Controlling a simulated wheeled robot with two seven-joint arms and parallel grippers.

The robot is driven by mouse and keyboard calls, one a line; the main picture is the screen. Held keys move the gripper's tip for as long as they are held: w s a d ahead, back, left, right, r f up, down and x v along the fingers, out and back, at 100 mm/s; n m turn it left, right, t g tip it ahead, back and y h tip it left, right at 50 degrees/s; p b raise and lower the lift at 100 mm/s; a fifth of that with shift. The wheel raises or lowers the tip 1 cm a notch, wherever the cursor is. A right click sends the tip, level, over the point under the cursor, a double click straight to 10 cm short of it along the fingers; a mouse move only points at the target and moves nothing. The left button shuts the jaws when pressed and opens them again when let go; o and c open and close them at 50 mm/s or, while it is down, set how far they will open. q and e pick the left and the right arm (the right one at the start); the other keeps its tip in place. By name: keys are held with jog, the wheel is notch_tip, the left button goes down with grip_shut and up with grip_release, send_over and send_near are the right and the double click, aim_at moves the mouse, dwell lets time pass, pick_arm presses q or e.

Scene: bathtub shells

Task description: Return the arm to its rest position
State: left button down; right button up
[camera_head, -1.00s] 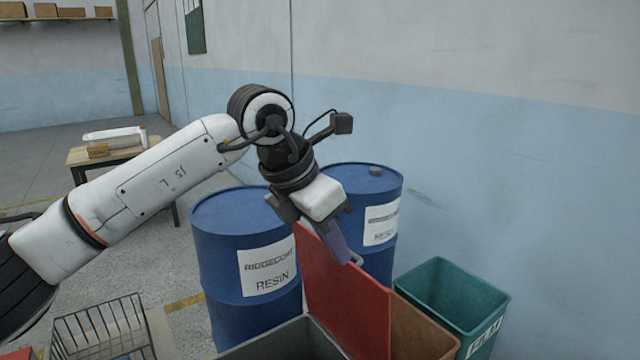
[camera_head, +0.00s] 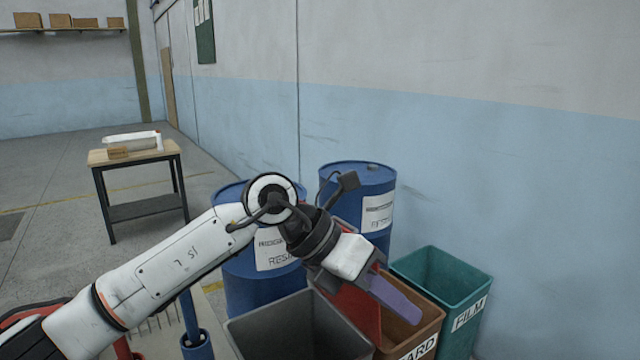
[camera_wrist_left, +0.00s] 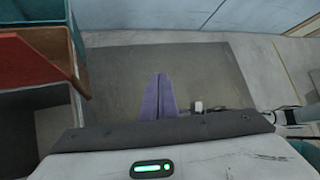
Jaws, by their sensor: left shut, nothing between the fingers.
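My left arm (camera_head: 165,265) comes in from the lower left, white with black joints. My left gripper (camera_head: 412,314) has purple fingers pressed together with nothing between them. In the head view they overlap the brown bin (camera_head: 424,324) and point down to the right; their height above it is unclear. In the left wrist view the closed fingers (camera_wrist_left: 160,98) show against the grey floor. My right gripper is not in view.
A red lid or panel (camera_head: 350,306) stands between a grey bin (camera_head: 255,335) and the brown bin, partly hidden by my gripper. A teal bin (camera_head: 452,280) is right. Blue drums (camera_head: 340,175) stand behind. A small table (camera_head: 150,153) is at back left.

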pick_arm(q)
jog(key=s+d+n+g+h, duration=0.2)
jog(key=s+d+h, duration=0.3)
jog(key=h, duration=0.1)
jog(key=w+a+n+t+h, duration=0.5)
jog(key=n+t, duration=0.5)
jog(key=n, duration=0.6)
jog(key=w+a+f+n+t+y, duration=0.2)
jog(key=a+f+n+t+y, duration=0.75)
jog(key=a+f+n, duration=0.45)
jog(key=s+a+f+n+g+y, duration=0.1)
jog(key=s+a+f+n+y, duration=0.25)
jog(key=f, duration=0.35)
jog(key=s+a+f+n+g+y, duration=0.25)
jog(key=s+a+f+n, duration=0.2)
jog(key=f, duration=0.25)
jog(key=s+a+f+n+g+y, duration=0.1)
jog(key=s+a+f+n+g, duration=0.1)
jog(key=s+f, duration=0.4)
jog(key=s+a+f+n+g+y, duration=0.1)
jog(key=s+a+f+n+g, duration=0.2)
jog(key=s+f, duration=0.3)
jog(key=s, duration=0.2)
jog(key=shift+s+f, duration=0.35)
jog(key=shift+f, duration=0.05)
